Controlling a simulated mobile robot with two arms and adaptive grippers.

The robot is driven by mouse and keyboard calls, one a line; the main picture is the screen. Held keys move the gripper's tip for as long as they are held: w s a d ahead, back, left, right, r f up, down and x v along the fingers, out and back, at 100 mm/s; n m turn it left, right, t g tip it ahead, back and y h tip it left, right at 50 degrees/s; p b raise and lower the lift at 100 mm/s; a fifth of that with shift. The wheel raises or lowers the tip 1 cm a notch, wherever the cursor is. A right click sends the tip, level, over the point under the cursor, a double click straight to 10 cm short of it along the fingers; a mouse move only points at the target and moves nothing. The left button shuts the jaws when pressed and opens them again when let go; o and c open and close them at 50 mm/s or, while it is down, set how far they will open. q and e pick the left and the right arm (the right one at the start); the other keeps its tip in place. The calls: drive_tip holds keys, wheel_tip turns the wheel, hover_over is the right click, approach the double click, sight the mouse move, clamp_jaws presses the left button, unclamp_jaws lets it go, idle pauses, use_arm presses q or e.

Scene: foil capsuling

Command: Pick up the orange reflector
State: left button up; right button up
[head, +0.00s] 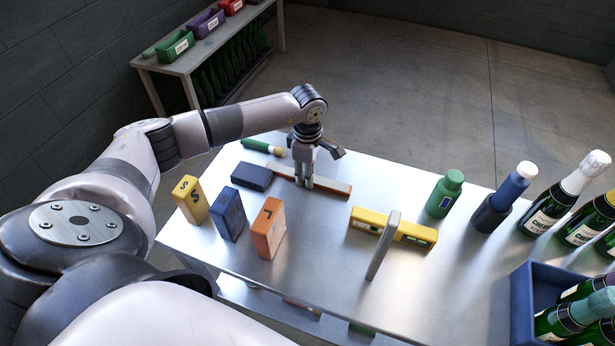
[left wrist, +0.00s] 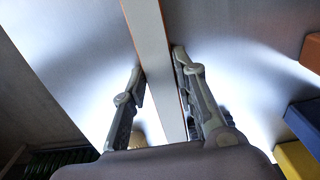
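I take the orange reflector (head: 335,187) to be the long, narrow bar lying flat on the metal table, with a pale grey top and orange-brown sides. It also shows in the left wrist view (left wrist: 150,40), running away between the fingers. My left gripper (head: 303,184) is above the bar, pointing down, with its fingers at the bar's middle. In the left wrist view the fingertips (left wrist: 159,75) lie close against both long sides, with no clear gap. The bar appears to rest on the table. My right gripper is not in view.
Yellow (head: 190,199), blue (head: 228,214) and orange (head: 268,228) blocks stand nearby. A dark blue block (head: 252,176) and green-handled tool (head: 262,147) lie beside the bar.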

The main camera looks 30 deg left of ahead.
use_arm(q)
clamp_jaws()
drive_tip(key=shift+r, duration=0.15)
